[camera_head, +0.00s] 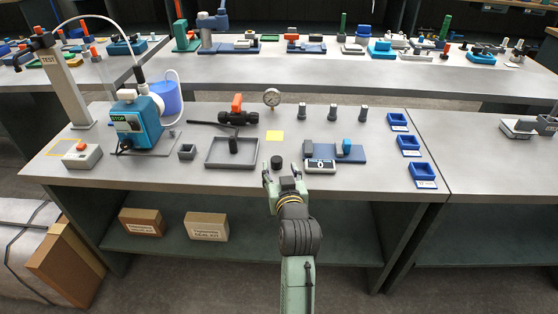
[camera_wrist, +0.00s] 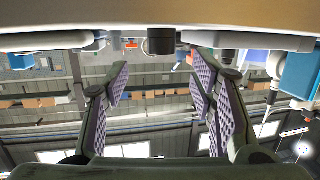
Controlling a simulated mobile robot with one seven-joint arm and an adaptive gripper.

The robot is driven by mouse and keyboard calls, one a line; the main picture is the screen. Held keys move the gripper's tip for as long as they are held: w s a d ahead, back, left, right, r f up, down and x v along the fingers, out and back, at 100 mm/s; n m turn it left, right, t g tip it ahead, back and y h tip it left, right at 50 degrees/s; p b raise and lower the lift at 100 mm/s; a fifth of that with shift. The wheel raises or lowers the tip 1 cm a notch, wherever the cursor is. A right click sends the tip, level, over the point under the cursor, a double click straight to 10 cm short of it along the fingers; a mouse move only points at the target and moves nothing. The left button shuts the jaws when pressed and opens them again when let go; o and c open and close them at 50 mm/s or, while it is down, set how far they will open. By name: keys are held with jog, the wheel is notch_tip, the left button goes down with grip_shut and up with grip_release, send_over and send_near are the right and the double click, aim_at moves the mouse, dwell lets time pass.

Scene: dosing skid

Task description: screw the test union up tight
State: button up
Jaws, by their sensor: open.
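My gripper (camera_head: 282,178) is open and empty at the front edge of the bench. In the wrist view, which looks upside down, its two fingers (camera_wrist: 160,88) stand wide apart. A short black round piece (camera_head: 277,162) stands on the bench just beyond the fingertips; it also shows in the wrist view (camera_wrist: 161,41), between the finger lines and apart from them. Farther back lies a dark pipe fitting with an orange-handled valve (camera_head: 237,106) and a black rod at its left. I cannot tell which of these pieces is the test union. A post (camera_head: 67,90) at the left carries a TEST sign.
A grey tray (camera_head: 211,164) with a dark upright piece is left of the gripper. A blue plate (camera_head: 352,158) with blocks and a small display box (camera_head: 320,167) are to the right.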

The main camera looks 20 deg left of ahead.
aim_at(277, 161)
jog(key=p+x, duration=0.2)
jog(key=x, duration=0.4)
jog(key=shift+a+r, duration=0.1)
jog(key=shift+a, duration=0.05)
jog(key=shift+w+a+f, duration=0.2)
jog(key=shift+w+f, duration=0.05)
jog(key=shift+w, duration=0.2)
jog(key=shift+c, duration=0.5)
jog(key=c, duration=1)
